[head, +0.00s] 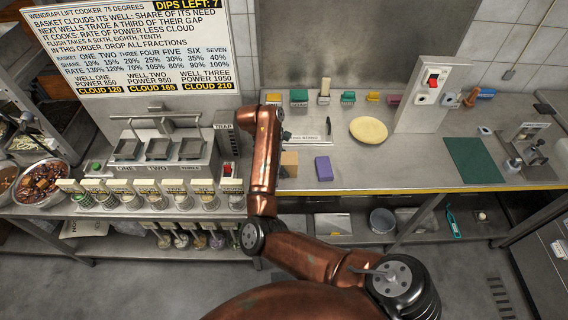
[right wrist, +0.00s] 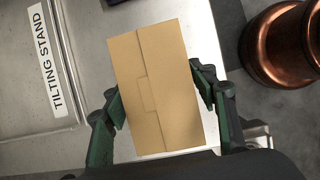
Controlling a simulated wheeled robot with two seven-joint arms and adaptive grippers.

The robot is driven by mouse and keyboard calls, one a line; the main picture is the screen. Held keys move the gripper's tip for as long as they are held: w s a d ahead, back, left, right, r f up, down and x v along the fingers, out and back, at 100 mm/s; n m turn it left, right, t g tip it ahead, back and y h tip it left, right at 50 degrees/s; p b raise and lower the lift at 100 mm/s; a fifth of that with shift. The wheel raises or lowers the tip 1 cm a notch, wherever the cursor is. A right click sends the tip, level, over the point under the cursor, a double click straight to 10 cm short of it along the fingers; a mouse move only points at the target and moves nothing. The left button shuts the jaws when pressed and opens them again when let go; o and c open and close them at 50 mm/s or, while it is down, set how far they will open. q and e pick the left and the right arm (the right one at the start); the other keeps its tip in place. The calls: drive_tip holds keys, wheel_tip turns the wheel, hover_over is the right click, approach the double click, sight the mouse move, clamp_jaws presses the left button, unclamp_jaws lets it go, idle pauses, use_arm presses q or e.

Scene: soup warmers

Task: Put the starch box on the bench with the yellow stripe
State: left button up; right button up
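A plain tan carton (head: 289,162), which I take for the starch box, is on the steel bench just right of my right arm; no label on it is readable. In the right wrist view the carton (right wrist: 158,88) lies between the fingers of my right gripper (right wrist: 155,85). The green and black fingers are close along both its sides; whether they press on it cannot be seen. My forearm largely hides this gripper in the head view. The bench with the yellow stripe (head: 420,191) has the stripe along its front edge. My left gripper is not in view.
A purple block (head: 323,168) sits right of the carton. Behind are the tilting stand (head: 305,138) and a cream oval plate (head: 368,130). A green mat (head: 472,160) lies at the right. Jars (head: 150,194) line the left front. Bench between block and mat is clear.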

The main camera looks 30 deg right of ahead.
drive_tip(key=shift+o, duration=1.1)
drive_tip(key=shift+r, duration=0.1)
drive_tip(key=shift+r, duration=0.3)
drive_tip(key=v, duration=1.1)
drive_tip(key=shift+w+a+r+p, duration=0.1)
drive_tip(key=shift+a+r+p, duration=0.05)
drive_tip(key=shift+r+p, duration=0.15)
